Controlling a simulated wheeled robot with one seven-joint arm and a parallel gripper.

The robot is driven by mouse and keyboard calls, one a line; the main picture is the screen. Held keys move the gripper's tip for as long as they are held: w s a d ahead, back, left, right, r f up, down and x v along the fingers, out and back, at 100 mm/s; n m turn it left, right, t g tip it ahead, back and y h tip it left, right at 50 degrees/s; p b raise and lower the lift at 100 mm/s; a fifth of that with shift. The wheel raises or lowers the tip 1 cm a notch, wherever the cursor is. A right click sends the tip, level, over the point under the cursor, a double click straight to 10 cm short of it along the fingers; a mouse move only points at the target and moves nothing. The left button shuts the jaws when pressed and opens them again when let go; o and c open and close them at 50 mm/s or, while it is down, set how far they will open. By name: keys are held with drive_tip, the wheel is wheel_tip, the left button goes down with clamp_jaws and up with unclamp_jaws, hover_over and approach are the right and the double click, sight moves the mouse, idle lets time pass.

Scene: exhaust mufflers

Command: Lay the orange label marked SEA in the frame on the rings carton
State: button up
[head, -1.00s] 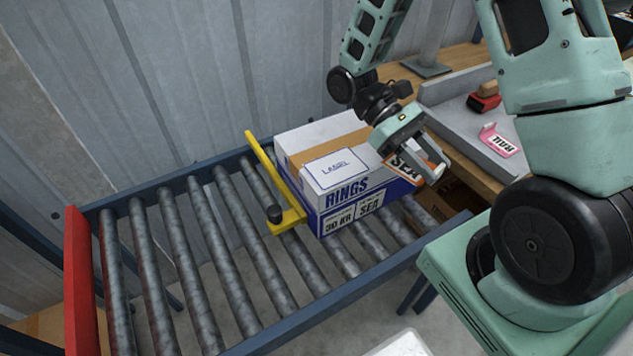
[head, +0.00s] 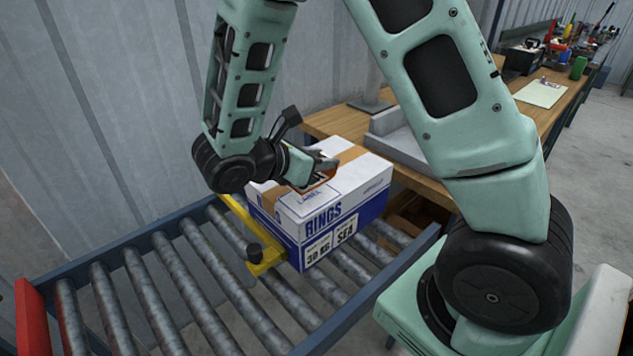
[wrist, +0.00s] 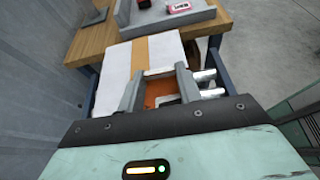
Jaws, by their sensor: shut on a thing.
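My gripper (head: 326,172) is shut on the orange SEA label (wrist: 160,93), over the carton top near the frame. The label's lettering is hidden now, and only an orange edge shows in the head view. I cannot tell whether the label touches the carton.
A yellow stop bar (head: 262,258) stands at the carton's left side. The conveyor rollers (head: 200,290) to the left are empty. A wooden bench (head: 335,122) with a grey tray (head: 400,140) is behind.

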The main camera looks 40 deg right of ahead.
sight(319, 191)
drive_tip(key=shift+f, duration=2.3)
drive_tip(key=shift+f+b, duration=0.2)
drive_tip(key=shift+b, duration=0.1)
drive_tip(key=o, duration=0.9)
drive_tip(key=shift+o, duration=0.2)
drive_tip(key=shift+r, duration=0.1)
